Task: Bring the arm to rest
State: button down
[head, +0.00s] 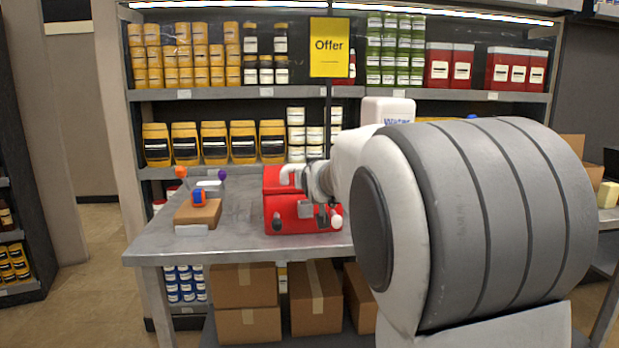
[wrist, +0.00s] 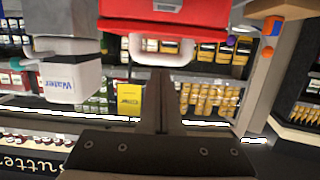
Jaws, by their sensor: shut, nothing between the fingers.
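My gripper (wrist: 160,78) is shut and empty in the wrist view, its fingers together in the middle of the picture. In the head view my bulky grey and white arm covers the right side, and the gripper's fingers cannot be made out there. A red case (head: 290,212) stands on the grey table (head: 160,246) beside the wrist end of my arm. The wrist view, which is upside down, shows the red case (wrist: 180,10) with its white handle (wrist: 190,52) close to the fingertips; whether they touch cannot be told.
A wooden block (head: 198,214) with orange, blue and purple parts stands left of the case. A white water container (head: 388,109) stands behind my arm. Stocked shelves (head: 235,95) and a yellow "Offer" sign (head: 329,47) are behind. Cardboard boxes (head: 315,292) sit under the table.

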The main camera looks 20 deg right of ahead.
jog(key=s+a+f+n+g+y, duration=0.1)
jog(key=s+a+f+g, duration=0.3)
jog(key=s, duration=0.9)
jog(key=s+a+f+g+y, duration=0.1)
jog(key=s+a+f+g, duration=0.3)
jog(key=s, duration=0.9)
jog(key=s+a+f+n+g+y, duration=0.15)
jog(key=s+f, duration=0.45)
jog(key=s, duration=0.7)
notch_tip(320, 180, up, 21)
jog(key=s+p, duration=0.1)
jog(key=p, duration=2)
jog(key=shift+a+p, duration=0.35)
jog(key=shift+p, duration=0.05)
jog(key=shift+h, duration=0.25)
